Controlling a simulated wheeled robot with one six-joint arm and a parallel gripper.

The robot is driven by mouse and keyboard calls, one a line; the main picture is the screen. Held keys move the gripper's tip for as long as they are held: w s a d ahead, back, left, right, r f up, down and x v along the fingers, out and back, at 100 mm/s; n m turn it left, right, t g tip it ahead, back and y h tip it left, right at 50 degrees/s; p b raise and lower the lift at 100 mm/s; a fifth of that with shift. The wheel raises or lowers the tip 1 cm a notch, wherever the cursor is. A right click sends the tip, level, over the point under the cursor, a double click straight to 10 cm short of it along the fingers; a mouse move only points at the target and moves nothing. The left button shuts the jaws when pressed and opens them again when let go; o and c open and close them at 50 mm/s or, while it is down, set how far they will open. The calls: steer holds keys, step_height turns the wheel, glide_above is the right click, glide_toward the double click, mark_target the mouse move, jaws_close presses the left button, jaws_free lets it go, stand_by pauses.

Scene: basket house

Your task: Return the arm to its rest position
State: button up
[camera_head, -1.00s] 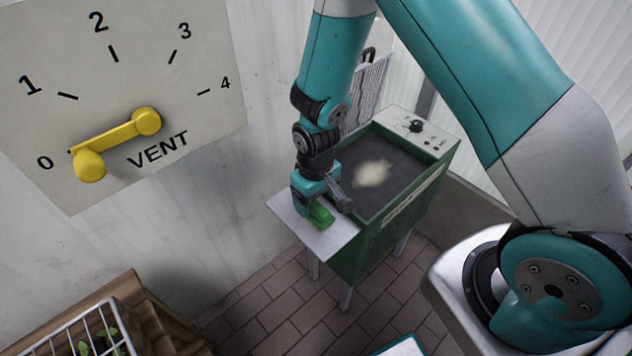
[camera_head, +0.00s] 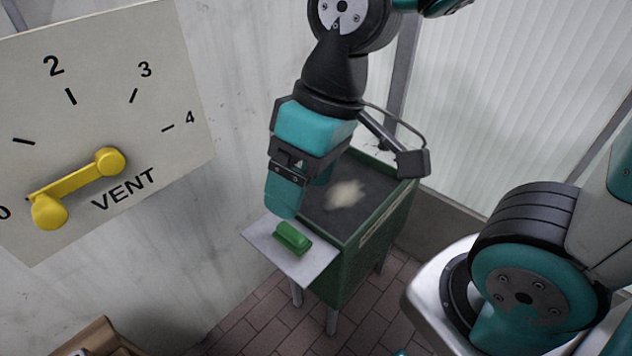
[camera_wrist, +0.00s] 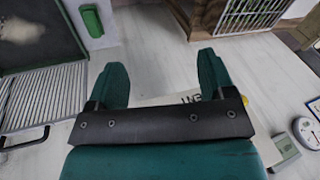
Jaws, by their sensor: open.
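My gripper (camera_head: 283,195) is teal and black and hangs raised above the front of the green bin in the head view. In the wrist view its two teal fingers (camera_wrist: 163,80) stand wide apart with nothing between them. A green block-like object (camera_head: 292,238) lies on the pale shelf (camera_head: 262,236) at the bin's front edge, apart from the gripper. The green object also shows at the upper left of the wrist view (camera_wrist: 91,20).
The dark-filled green bin (camera_head: 375,235) with a pale patch in it stands by the walls. A VENT dial panel with a yellow lever (camera_head: 80,188) is on the left wall; the lever points near 0. A brown crate (camera_head: 98,338) is at the lower left. Brick floor is clear below.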

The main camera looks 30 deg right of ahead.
steer(key=shift+n, duration=0.3)
steer(key=s+r+p, duration=0.1)
steer(key=r, duration=0.1)
steer(key=s+r+p, duration=0.1)
steer(key=s+r, duration=0.1)
steer(key=shift+s, duration=0.1)
stand_by(1.0)
